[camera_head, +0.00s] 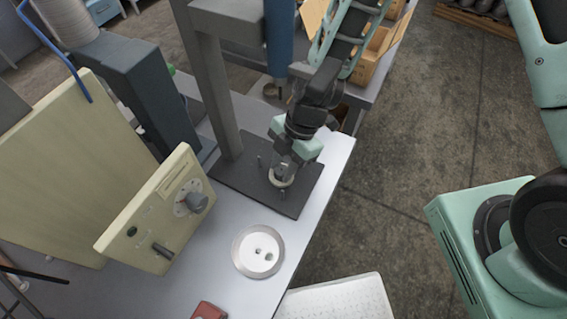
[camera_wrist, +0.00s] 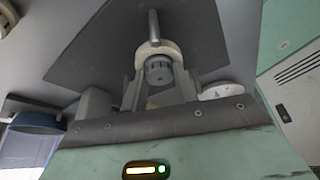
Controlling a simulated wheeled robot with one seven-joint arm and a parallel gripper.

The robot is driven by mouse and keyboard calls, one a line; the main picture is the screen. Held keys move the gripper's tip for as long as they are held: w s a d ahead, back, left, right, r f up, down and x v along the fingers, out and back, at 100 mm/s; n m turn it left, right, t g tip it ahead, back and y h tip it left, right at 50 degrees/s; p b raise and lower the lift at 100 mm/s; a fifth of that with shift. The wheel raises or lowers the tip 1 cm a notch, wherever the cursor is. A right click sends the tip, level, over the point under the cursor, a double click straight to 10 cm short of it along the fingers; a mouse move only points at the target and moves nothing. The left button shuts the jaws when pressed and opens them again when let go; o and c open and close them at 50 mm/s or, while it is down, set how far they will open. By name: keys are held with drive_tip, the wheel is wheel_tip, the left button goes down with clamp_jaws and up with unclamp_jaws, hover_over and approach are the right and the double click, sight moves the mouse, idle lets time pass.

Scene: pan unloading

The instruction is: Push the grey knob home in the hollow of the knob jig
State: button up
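The grey knob (camera_wrist: 158,72), with a ribbed rim, sits between the two fingers of my gripper (camera_wrist: 159,82) in the wrist view. The fingers appear to close on its sides. A cream ring (camera_wrist: 146,50), which looks like the knob jig, lies right at the knob's far side. How deep the knob sits in its hollow cannot be told. In the head view my gripper (camera_head: 281,173) points down at the pale ring on the dark press plate (camera_head: 237,178), and the knob is mostly hidden there.
A metal post (camera_wrist: 153,27) stands beside the ring. A white disc with holes in a metal dish (camera_head: 240,260) lies on the bench nearer the camera. A cream control box (camera_head: 150,215) and the press column (camera_head: 217,95) stand left of my gripper. The bench's right edge is close.

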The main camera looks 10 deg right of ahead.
drive_tip(key=o, duration=0.4)
drive_tip(key=shift+o, duration=0.2)
drive_tip(key=b+v, duration=0.2)
drive_tip(key=v, duration=1.5)
drive_tip(key=shift+r+b, duration=0.2)
drive_tip(key=shift+b, duration=0.2)
drive_tip(key=shift+d, duration=0.15)
